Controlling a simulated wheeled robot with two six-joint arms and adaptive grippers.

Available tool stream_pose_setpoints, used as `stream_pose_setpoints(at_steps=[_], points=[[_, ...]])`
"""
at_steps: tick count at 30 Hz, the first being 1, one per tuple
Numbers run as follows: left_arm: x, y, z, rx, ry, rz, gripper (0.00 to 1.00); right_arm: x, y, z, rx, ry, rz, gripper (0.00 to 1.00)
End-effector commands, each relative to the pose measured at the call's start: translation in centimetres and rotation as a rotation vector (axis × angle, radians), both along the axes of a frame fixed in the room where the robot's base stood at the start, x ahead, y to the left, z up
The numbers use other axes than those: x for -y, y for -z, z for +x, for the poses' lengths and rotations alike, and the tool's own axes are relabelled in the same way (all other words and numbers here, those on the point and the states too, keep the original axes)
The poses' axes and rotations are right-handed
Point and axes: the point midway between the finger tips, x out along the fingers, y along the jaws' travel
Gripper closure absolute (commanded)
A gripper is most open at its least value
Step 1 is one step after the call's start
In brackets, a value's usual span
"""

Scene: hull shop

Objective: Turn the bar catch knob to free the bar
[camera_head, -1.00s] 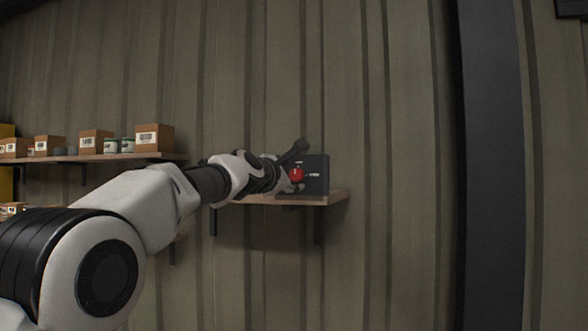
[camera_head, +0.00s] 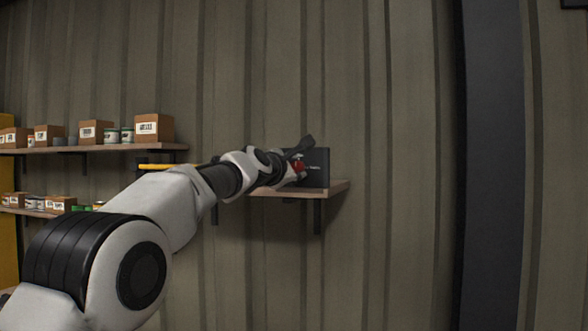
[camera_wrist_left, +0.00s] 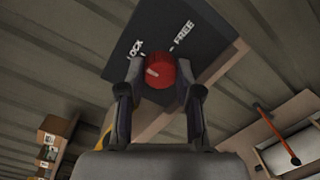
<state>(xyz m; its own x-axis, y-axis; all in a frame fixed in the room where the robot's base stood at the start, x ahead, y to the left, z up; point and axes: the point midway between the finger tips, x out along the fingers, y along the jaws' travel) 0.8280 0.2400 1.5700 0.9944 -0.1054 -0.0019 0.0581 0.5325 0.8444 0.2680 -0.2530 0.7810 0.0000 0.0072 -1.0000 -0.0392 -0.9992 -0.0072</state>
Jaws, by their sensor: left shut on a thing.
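The catch is a dark box plate (camera_head: 318,168) on the end of a small wooden shelf; its red round knob (camera_head: 299,166) is partly hidden by my left gripper (camera_head: 298,162). In the left wrist view, the red knob (camera_wrist_left: 160,72) sits between the two fingertips of my left gripper (camera_wrist_left: 158,80), which is shut on it. White words reading LOCK and FREE are on the dark plate (camera_wrist_left: 165,30) beyond the knob. A pale mark shows on the knob's face; I cannot tell exactly which word it points at. My right gripper is not in view.
A yellow bar (camera_head: 165,167) shows behind my arm at the left. Shelves (camera_head: 95,150) with cartons and tins are on the corrugated wall. A dark post (camera_head: 492,160) stands at right.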

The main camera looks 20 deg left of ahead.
Motion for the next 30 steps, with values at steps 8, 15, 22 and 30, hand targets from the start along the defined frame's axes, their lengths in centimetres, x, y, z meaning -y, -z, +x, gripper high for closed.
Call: stream_pose_setpoints(at_steps=[8,15,22,30], points=[[0.0,-0.1,0.0,0.003,0.002,0.130,1.00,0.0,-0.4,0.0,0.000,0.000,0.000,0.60],[0.1,-0.2,0.0,0.010,0.002,0.332,1.00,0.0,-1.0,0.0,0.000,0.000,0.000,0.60],[0.1,-0.2,0.0,0.017,0.003,0.551,1.00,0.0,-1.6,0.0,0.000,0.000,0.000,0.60],[0.1,-0.2,0.0,0.026,0.003,0.808,1.00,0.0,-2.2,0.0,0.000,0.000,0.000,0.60]])
